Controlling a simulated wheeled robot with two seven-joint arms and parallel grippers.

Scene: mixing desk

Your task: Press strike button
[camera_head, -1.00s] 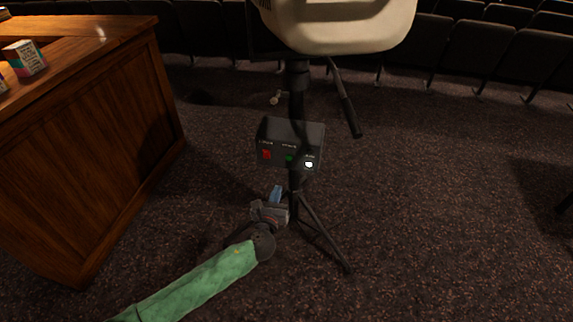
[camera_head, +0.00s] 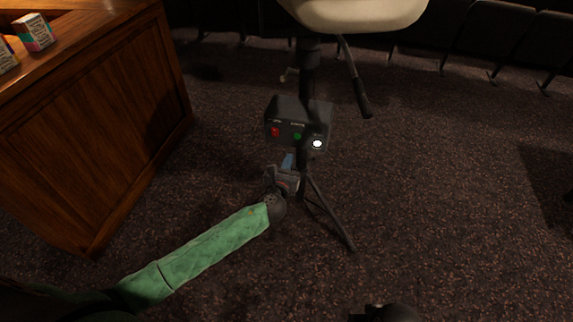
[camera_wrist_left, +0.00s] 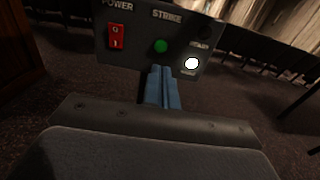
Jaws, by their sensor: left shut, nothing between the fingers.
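The control box (camera_head: 300,113) is mounted on a black tripod stand. Its front has a red power switch (camera_head: 275,132), a green strike button (camera_head: 297,136) and a lit white button (camera_head: 317,144). In the left wrist view the green strike button (camera_wrist_left: 160,46) sits under the word STRIKE, right of the red switch (camera_wrist_left: 116,37). My left gripper (camera_head: 288,160) is shut and empty, its blue fingertips just below the strike button. The fingertips (camera_wrist_left: 160,71) also show just below the button in the left wrist view; whether they touch the panel I cannot tell. My right gripper is not recognisable.
A wooden desk (camera_head: 110,110) with small cartons (camera_head: 34,32) stands at the left. A large cream lamp housing (camera_head: 360,12) tops the stand, with a dark handle (camera_head: 354,75) hanging right. A tripod leg (camera_head: 330,217) spreads over carpet. Dark seats line the back.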

